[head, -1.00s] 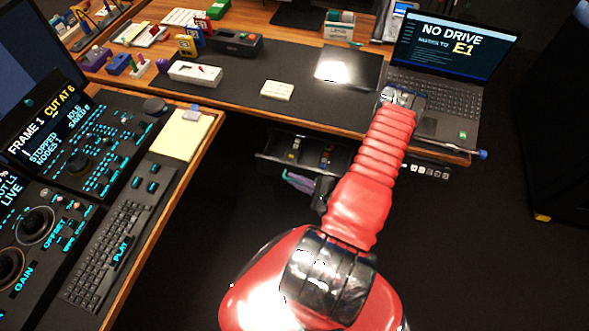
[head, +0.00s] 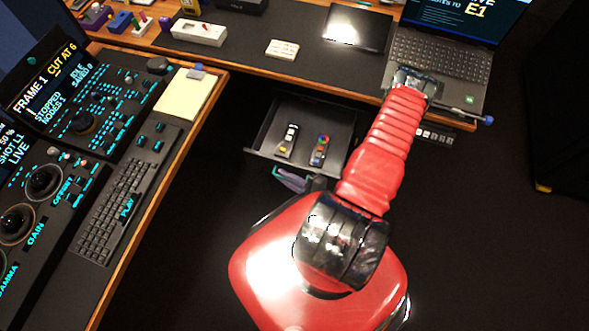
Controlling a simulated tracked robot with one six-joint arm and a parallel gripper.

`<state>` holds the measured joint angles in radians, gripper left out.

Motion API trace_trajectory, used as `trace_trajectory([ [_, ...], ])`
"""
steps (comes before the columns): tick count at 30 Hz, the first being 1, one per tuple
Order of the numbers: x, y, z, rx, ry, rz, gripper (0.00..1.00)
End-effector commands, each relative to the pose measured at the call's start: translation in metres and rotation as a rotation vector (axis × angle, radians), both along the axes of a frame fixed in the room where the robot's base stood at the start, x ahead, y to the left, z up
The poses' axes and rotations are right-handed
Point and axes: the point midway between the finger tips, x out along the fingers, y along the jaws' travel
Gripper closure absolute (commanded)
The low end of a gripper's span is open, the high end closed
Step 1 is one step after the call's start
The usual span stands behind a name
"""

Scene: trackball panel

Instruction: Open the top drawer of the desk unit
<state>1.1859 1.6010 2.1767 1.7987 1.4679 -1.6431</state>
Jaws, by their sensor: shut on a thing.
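The top drawer (head: 257,136) of the desk unit is pulled out below the desk's front edge, and its inside shows. Two small devices with coloured buttons, one pale (head: 288,140) and one dark (head: 320,150), lie in it. My gripper (head: 312,183) is low at the drawer's front, partly hidden behind my red arm. It is shut at the front of the drawer, where the handle is; the grip itself is hard to make out. A purple and teal piece (head: 290,180) shows just beside it, under the drawer's front edge.
A laptop (head: 440,70) and a dark tablet (head: 358,27) lie on the desk above. A console with a keyboard (head: 125,195) and a notepad (head: 185,95) stands at the left. The dark floor in front of the drawer is open.

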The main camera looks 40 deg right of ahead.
Motion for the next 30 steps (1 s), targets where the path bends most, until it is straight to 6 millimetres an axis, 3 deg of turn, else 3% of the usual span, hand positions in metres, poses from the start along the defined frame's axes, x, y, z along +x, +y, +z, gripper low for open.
trace_trajectory([
  [12,-0.001,0.005,0.0,0.003,0.001,0.005,1.0],
  [13,-0.001,0.005,0.0,0.003,0.001,0.005,0.89],
  [16,-0.001,0.004,0.0,0.003,0.001,0.003,0.83],
  [30,-0.001,0.002,0.012,0.001,-0.001,-0.001,0.83],
])
